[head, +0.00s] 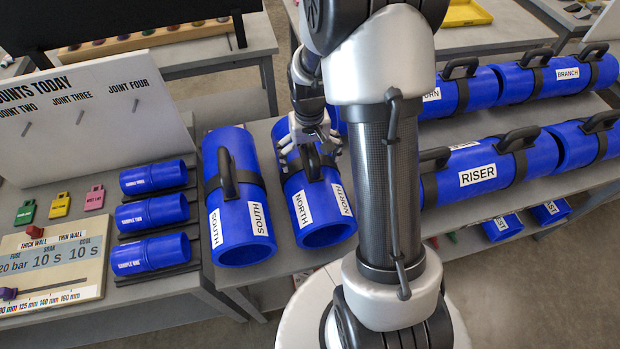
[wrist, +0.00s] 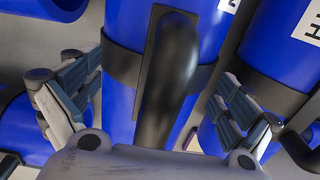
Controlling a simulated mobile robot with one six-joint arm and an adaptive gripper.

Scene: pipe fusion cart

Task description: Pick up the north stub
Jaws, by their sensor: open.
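The north stub (head: 321,206) is a blue pipe piece with NORTH labels, a dark band and a black handle. It lies on the grey bench in the head view, its open end towards the camera. My gripper (head: 311,146) is over its handle. In the wrist view the black handle (wrist: 172,75) runs between my gripper's (wrist: 158,85) spread fingers, with the blue stub (wrist: 208,35) beneath. The fingers are open, one on each side, with gaps to the handle. My gripper and arm hide part of the stub's far end in the head view.
The south stub (head: 242,218) lies close on the left. Three small sample pipes (head: 150,215) are further left, by a settings board (head: 60,268). Riser (head: 480,172) and branch (head: 570,78) pipes fill the right bench. Gaps beside the north stub are narrow.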

